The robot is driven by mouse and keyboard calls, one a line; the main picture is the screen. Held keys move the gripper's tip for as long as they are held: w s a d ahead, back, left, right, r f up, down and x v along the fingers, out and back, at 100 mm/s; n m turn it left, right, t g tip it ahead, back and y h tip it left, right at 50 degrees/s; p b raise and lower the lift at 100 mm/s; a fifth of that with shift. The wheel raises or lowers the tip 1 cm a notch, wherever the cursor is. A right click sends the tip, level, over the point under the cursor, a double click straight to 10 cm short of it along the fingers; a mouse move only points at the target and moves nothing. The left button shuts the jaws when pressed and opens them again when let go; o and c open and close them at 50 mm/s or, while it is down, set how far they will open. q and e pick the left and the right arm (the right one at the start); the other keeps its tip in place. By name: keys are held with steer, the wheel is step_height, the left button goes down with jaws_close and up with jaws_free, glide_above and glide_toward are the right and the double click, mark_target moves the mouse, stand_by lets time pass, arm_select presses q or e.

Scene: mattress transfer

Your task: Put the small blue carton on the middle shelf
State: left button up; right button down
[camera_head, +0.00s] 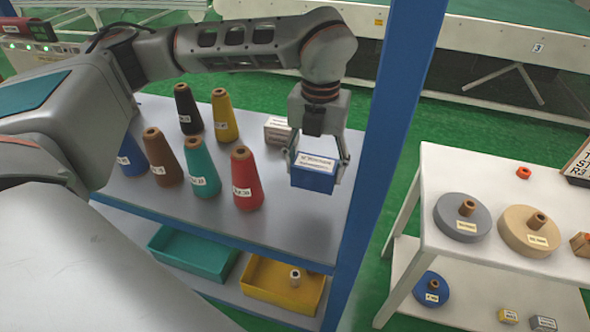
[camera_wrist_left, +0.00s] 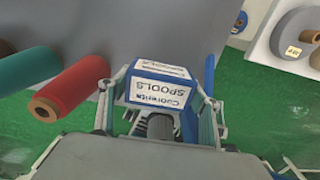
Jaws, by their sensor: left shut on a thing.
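The small blue carton (camera_head: 313,174) has a white label and is held between the fingers of my left gripper (camera_head: 315,165). It is over the right end of a grey shelf (camera_head: 240,225) with a blue frame; I cannot tell whether it touches the surface. In the left wrist view the carton (camera_wrist_left: 158,88) sits between both fingers of the left gripper (camera_wrist_left: 160,110), its label reading "SPOOLS". My right gripper is not in view.
Yarn cones stand left of the carton, the red cone (camera_head: 246,178) nearest. A grey box (camera_head: 279,130) is just behind it. A blue post (camera_head: 385,150) rises close on the right. Teal (camera_head: 193,253) and yellow (camera_head: 283,287) trays lie below. A white table (camera_head: 450,160) with spools stands right.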

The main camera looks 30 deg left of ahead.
mark_target(316, 161)
arm_select(q)
steer(key=shift+f, duration=3)
steer(key=shift+f, duration=0.2)
steer(key=o, duration=1.2)
steer(key=shift+o, duration=0.2)
steer(key=shift+r, duration=0.1)
step_height(316, 161, up, 12)
steer(key=shift+r, duration=0.1)
